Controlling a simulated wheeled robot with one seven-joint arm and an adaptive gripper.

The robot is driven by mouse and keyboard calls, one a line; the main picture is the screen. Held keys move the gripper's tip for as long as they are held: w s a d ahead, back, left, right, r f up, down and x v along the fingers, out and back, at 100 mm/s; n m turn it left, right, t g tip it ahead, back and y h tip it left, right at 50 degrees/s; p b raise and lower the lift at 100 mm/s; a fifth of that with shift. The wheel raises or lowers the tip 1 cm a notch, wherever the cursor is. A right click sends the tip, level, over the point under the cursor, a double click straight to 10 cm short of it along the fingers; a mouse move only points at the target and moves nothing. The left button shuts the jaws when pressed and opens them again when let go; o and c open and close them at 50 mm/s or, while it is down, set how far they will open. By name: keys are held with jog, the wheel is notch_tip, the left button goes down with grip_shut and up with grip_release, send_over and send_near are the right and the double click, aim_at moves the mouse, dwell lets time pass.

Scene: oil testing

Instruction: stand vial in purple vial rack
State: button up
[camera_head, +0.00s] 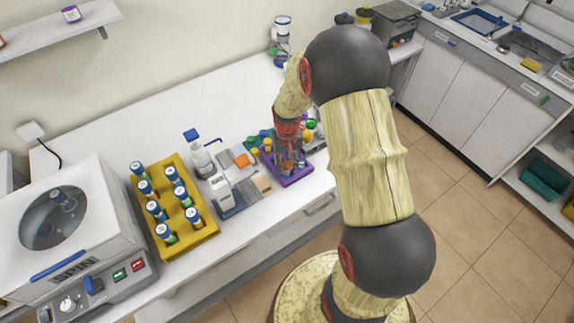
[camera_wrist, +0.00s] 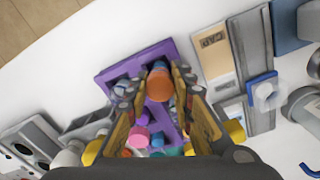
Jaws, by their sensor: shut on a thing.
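The purple vial rack (camera_head: 293,178) stands near the front edge of the white bench, below my gripper (camera_head: 288,160). In the wrist view, the rack (camera_wrist: 118,70) lies beneath the fingers, with pink, teal and purple vial tops showing in it. My gripper (camera_wrist: 160,88) is shut on a vial (camera_wrist: 160,86), which shows an orange-brown end and a bit of blue. The held vial is over the rack between the two fingers. I cannot tell whether its lower end is inside a slot, and my fingers hide part of the rack.
A yellow rack (camera_head: 205,232) with several blue-capped vials stands to the left, beside a SPIN centrifuge (camera_head: 75,240). A device marked CAP (camera_wrist: 216,57) is close beside the purple rack. A white bottle (camera_head: 201,160) and yellow-capped containers (camera_wrist: 235,131) stand nearby.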

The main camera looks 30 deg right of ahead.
dwell(0.8)
jog(key=o, duration=1.1)
notch_tip(320, 180, up, 12)
jog(key=s+a+r+n+t+b, duration=0.1)
jog(key=s+a+r+t, duration=0.1)
jog(key=s+a+r, duration=0.2)
jog(key=s+a+r+n+t+b, duration=0.1)
jog(key=s+a+r, duration=0.4)
jog(key=s+r, duration=0.2)
jog(key=s+a+r+n+t+b, duration=0.2)
jog(key=s+a+r, duration=0.3)
jog(key=s, duration=0.4)
jog(key=shift+a+r+t, duration=0.1)
jog(key=shift+r+t, duration=0.1)
jog(key=shift+t, duration=0.1)
